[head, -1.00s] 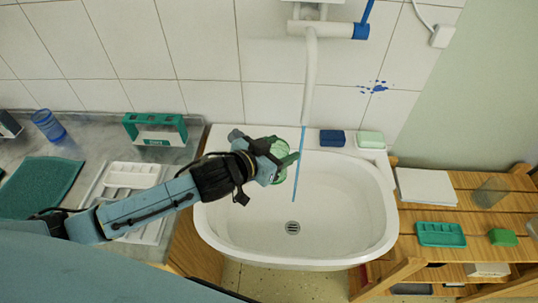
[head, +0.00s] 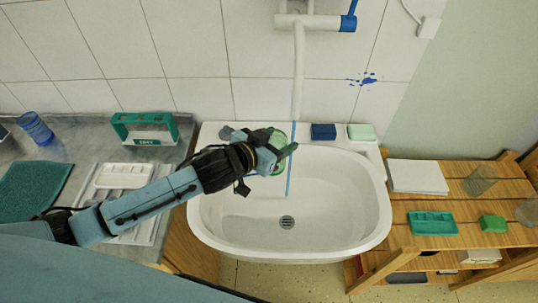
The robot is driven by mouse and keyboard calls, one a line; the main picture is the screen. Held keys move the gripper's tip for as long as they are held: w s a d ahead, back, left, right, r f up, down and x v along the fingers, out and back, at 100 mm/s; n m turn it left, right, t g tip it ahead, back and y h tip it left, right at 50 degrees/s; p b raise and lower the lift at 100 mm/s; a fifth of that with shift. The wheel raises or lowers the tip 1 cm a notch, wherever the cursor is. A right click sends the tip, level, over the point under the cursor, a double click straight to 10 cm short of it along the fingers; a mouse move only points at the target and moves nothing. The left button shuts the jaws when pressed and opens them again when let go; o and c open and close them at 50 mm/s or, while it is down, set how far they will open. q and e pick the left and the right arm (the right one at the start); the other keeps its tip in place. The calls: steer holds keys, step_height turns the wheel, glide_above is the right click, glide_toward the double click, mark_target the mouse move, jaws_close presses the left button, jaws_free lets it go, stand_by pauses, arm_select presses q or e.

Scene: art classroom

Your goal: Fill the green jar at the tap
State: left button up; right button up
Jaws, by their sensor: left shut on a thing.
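The green jar (head: 279,138) is held over the back of the white sink (head: 350,215), largely hidden by my gripper. My left gripper (head: 284,154) is shut on it, its arm reaching in from the left. The tap has a white spout (head: 298,75) and a blue lever (head: 349,18) on the wall above. A thin blue stream of water (head: 289,180) runs down from the spout, at the jar's right side, and shows below the gripper. I cannot tell whether any water enters the jar. My right gripper is not in view.
A blue block (head: 323,131) and a pale green block (head: 361,132) sit on the sink's back rim. Left, the grey counter holds a green holder (head: 146,141), a blue cup (head: 36,128) and a white tray (head: 123,175). Right is a wooden shelf (head: 445,203) with several items.

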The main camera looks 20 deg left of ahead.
arm_select(q)
steer(key=w+d, duration=0.3)
steer(key=w, duration=0.2)
steer(key=shift+d, duration=0.35)
stand_by(7.2)
